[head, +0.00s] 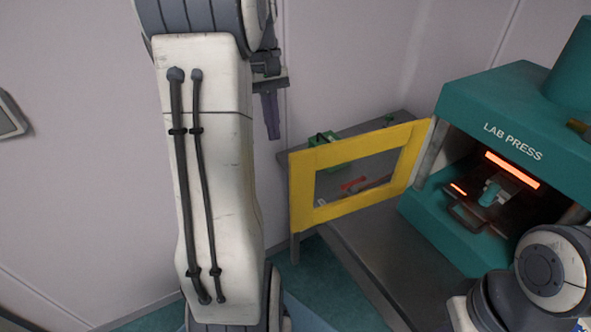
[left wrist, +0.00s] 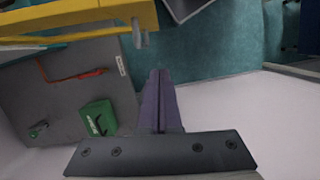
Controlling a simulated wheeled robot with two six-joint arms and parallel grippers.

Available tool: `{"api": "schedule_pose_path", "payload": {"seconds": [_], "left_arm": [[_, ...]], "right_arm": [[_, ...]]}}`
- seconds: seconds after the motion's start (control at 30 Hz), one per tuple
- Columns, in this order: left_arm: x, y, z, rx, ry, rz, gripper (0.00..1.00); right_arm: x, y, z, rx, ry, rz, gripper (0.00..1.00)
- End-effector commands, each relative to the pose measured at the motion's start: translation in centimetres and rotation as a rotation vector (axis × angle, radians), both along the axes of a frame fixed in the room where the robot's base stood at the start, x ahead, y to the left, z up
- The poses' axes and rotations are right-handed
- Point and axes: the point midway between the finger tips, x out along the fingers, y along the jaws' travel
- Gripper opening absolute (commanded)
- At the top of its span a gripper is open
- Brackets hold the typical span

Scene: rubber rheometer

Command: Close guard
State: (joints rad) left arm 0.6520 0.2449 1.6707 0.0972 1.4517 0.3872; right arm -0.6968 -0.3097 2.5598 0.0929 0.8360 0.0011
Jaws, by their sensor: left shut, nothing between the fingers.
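The yellow guard (head: 302,190) is a rectangular frame with a see-through middle. It stands swung open, reaching left from the front left side of the teal lab press (head: 470,110). The press front is uncovered, with glowing orange strips inside. My left gripper (head: 272,130) points down, shut and empty, left of and above the guard's free edge, apart from it. In the left wrist view the shut purple fingers (left wrist: 159,80) sit below the yellow guard (left wrist: 85,20), with a gap between. My right gripper is out of view; only part of my right arm shows at lower right.
A grey table (head: 365,260) carries the press. Behind the guard lie a green box (head: 325,150) and a red-handled tool (head: 352,184), also visible in the left wrist view. A wall stands close behind. The floor to the left of the table is clear.

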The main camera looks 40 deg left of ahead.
Motion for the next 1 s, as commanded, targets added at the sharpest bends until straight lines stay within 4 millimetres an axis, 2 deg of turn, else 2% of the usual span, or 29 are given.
{"api": "schedule_pose_path", "payload": {"seconds": [0.17,0.53,0.8,1.0], "left_arm": [[-0.1,-0.8,-1.9,-0.003,0.005,-0.007,0.00],[-1.0,-2.6,-9.4,-0.004,0.005,-0.009,0.00],[-2.7,-5.4,-9.3,0.000,0.000,-0.007,0.00],[-3.0,-5.8,-9.5,0.000,0.001,-0.005,0.00]], "right_arm": [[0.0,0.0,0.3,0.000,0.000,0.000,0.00],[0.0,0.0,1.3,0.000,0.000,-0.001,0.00],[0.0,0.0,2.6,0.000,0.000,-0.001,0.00],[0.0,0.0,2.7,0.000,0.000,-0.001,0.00]]}}
